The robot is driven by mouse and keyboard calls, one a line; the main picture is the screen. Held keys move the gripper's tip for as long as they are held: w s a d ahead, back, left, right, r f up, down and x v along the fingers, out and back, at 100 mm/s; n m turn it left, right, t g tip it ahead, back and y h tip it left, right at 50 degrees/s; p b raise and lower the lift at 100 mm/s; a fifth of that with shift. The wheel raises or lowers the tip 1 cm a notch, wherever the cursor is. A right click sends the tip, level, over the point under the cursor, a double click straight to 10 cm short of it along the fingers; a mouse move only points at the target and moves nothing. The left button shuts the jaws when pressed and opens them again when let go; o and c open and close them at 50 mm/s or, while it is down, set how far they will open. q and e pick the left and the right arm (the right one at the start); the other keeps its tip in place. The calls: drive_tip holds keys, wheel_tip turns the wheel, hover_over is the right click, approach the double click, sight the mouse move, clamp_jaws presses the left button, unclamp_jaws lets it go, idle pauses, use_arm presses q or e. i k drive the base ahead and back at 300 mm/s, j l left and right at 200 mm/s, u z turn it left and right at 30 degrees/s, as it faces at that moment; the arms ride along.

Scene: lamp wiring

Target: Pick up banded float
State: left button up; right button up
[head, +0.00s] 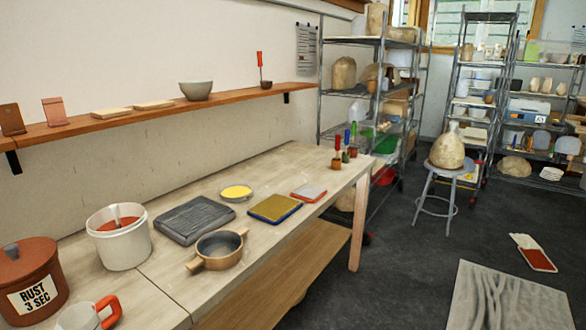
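Neither of my grippers is in view. I cannot tell for certain which thing is the banded float. A flat yellow piece with a dark blue edge (275,208) lies on the wooden table (175,275). A smaller flat red and pale piece (308,192) lies behind it to the right, near the table's right edge. Several small upright tools with red, blue and green handles (346,143) stand at the table's far right corner. A red and white flat piece (535,254) lies on the floor at right.
A stool (438,190) holds a clay form. Metal racks (380,75) stand behind.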

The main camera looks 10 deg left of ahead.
sight(115, 209)
drive_tip(key=u, duration=1.35)
drive_tip(key=i+l, duration=0.6)
drive_tip(key=k+l+z, duration=0.2)
drive_tip(key=k+l, duration=0.2)
drive_tip(key=k+l+z, duration=0.2)
drive_tip(key=k+l, duration=0.15)
drive_tip(key=l, duration=0.15)
drive_tip(key=i+j+u, duration=0.15)
drive_tip(key=i+j, duration=0.3)
drive_tip(key=i+j+u, duration=0.15)
drive_tip(key=i+j, duration=0.2)
drive_tip(key=i, duration=0.25)
